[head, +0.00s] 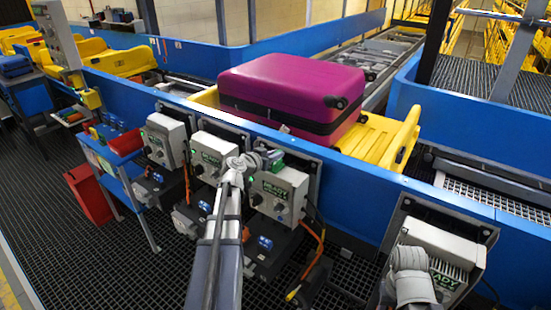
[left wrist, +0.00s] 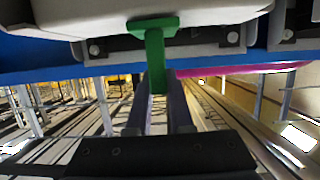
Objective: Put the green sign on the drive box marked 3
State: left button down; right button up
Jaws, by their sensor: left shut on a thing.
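My left gripper (head: 264,158) is shut on the green sign (head: 276,155), at the top of a grey drive box (head: 279,196), the third from the left. In the left wrist view the green sign (left wrist: 153,24) is T-shaped, with its stem between the two dark fingers (left wrist: 158,101). Its bar overlaps the edge of a pale box (left wrist: 200,12) there; I cannot tell whether they touch. Two more drive boxes stand to the left (head: 165,140) (head: 211,156), and one to the right (head: 440,250). Their numbers are not readable.
A blue conveyor wall (head: 355,175) runs behind the boxes. A magenta suitcase (head: 290,88) lies in a yellow tray (head: 385,138) beyond it. A blue stand (head: 118,168) and a red bin (head: 89,194) are at the left. Cables hang below the boxes.

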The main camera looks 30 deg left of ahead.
pick_arm(q)
jog(key=shift+f, duration=0.25)
jog(key=c, duration=0.8)
grip_release()
jog(key=shift+r, duration=0.1)
jog(key=shift+r, duration=0.2)
jog(key=shift+s+r, duration=0.15)
jog(key=shift+s, duration=0.15)
jog(key=d+p+v, duration=0.1)
jog(key=p+v, duration=0.2)
jog(key=v, duration=0.8)
jog(key=shift+s+a+p, duration=0.2)
jog(key=shift+a+p, duration=0.1)
jog(key=shift+a, duration=0.2)
